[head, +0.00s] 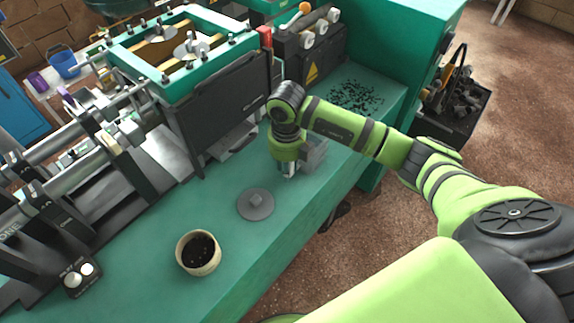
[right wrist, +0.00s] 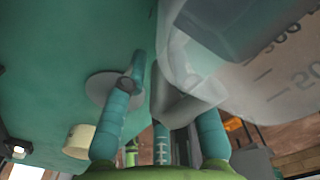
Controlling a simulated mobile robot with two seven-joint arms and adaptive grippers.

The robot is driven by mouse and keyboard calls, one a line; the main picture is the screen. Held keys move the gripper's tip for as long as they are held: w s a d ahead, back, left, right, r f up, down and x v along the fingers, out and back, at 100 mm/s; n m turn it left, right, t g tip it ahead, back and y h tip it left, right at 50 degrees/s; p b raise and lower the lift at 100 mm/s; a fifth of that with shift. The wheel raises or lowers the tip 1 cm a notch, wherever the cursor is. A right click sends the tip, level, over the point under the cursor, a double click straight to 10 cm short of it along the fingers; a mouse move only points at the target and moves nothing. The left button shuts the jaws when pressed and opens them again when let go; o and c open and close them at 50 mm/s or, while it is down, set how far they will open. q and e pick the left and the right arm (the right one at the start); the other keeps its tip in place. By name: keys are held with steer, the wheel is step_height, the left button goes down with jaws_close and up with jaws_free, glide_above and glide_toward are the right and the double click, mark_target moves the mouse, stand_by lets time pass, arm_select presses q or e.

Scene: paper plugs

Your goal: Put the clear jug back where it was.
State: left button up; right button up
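The clear jug (head: 316,156) is on the green bench near its front edge, partly hidden by my right gripper (head: 288,168). In the right wrist view the jug (right wrist: 265,75) fills the upper right, with printed measuring marks and a handle-like part near the fingers. My right gripper (right wrist: 158,120) has its teal fingers spread around that part. A gap shows between the left finger and the jug; the right finger's tip is hidden behind the jug. My left gripper is not in view.
A grey disc with a small knob (head: 256,204) lies left of the jug. A beige pot with dark contents (head: 198,253) stands nearer. A machine with a green frame (head: 222,95) borders the bench behind. Dark bits (head: 355,97) lie scattered at the right.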

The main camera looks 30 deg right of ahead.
steer(key=shift+o, duration=0.7)
steer(key=shift+r, duration=0.55)
step_height(320, 180, up, 11)
steer(key=shift+r+b, duration=0.15)
steer(key=shift+b, duration=0.85)
